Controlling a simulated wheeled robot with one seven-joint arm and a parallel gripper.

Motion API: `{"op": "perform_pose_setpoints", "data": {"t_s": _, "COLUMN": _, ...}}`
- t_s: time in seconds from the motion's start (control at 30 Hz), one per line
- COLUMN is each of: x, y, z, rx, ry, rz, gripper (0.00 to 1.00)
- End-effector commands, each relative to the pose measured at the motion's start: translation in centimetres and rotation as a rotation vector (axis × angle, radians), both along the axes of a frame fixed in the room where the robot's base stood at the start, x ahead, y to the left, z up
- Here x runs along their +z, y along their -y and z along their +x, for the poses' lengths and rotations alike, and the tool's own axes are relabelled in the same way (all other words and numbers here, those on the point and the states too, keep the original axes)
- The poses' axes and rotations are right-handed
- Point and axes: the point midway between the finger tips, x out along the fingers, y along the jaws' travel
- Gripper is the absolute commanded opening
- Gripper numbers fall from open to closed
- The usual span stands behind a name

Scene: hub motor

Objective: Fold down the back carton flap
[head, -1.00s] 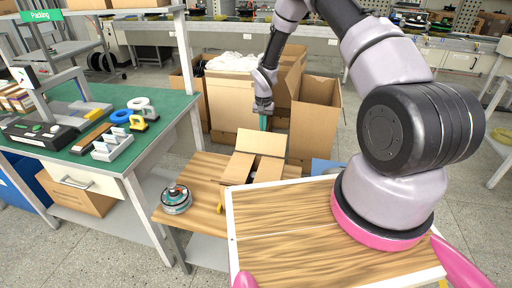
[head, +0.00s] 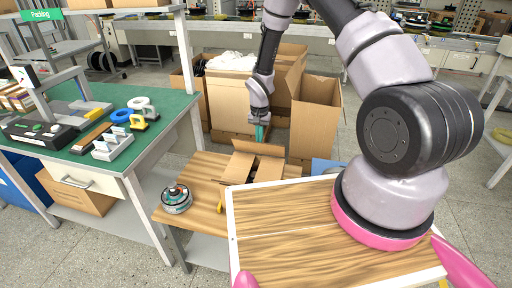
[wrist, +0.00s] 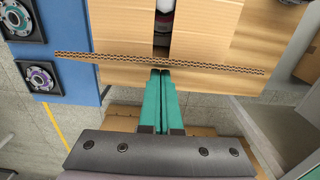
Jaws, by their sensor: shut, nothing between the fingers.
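The open carton (head: 238,170) stands on the wooden table. Its two side flaps lie folded inward with a narrow gap between them; in the wrist view they are the left flap (wrist: 130,35) and the right flap (wrist: 208,35).
A hub motor (head: 176,199) sits on the wooden table (head: 200,175) left of the carton. A blue panel (wrist: 75,60) with round parts lies beside the carton. Tall cartons (head: 317,110) stand behind. A green-topped bench (head: 165,115) is at left.

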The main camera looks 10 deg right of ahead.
Motion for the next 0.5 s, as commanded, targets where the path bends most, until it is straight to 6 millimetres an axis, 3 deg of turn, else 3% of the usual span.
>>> {"op": "perform_pose_setpoints", "data": {"t_s": 0.5, "x": 0.3, "y": -1.3, "z": -3.0, "rx": 0.000, "ry": 0.008, "rz": 0.000, "gripper": 0.00}}
